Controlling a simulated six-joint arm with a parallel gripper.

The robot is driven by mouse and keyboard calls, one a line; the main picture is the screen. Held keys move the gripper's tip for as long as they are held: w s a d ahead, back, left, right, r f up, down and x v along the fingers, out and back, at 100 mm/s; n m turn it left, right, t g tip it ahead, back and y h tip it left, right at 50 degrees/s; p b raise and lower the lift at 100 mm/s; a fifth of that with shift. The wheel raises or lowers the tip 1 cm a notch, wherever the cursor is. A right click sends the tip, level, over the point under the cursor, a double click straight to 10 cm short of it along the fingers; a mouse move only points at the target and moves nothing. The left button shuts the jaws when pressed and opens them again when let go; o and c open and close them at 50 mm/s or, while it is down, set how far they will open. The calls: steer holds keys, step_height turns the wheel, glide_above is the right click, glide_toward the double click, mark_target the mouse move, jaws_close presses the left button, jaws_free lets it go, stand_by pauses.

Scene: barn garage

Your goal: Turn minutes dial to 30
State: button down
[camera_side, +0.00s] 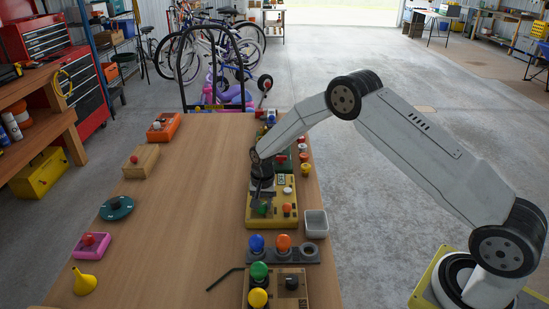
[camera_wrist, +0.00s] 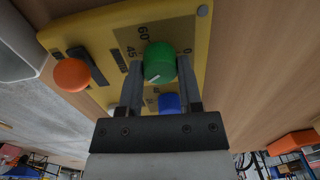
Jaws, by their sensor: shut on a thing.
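A yellow control panel (camera_side: 250,222) lies on the wooden table below my gripper; it also shows in the wrist view (camera_wrist: 90,27). A green dial (camera_wrist: 158,60) stands on it, with a scale around it where 60, 45 and 0 can be read. The dial shows in the side view (camera_side: 263,209) too. A short pale mark is on the dial's side facing the wrist camera; the number it points to is not clear. My gripper (camera_wrist: 161,72) is shut on the green dial, one finger on each side. It shows in the side view (camera_side: 262,198) above the panel.
An orange knob (camera_wrist: 72,75) and a blue knob (camera_wrist: 169,103) are close by on the panel. A white bin (camera_side: 316,223) stands right of it. A board with colored knobs (camera_side: 280,257) lies nearer the camera. The table's middle is clear.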

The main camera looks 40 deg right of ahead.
mark_target(263, 204)
stand_by(0.3)
steer(key=shift+c, duration=1.4)
jaws_free()
steer(key=shift+r, duration=0.2)
steer(key=shift+s+d+r, duration=0.1)
steer(key=shift+s+r, duration=0.05)
steer(key=shift+r, duration=3.6)
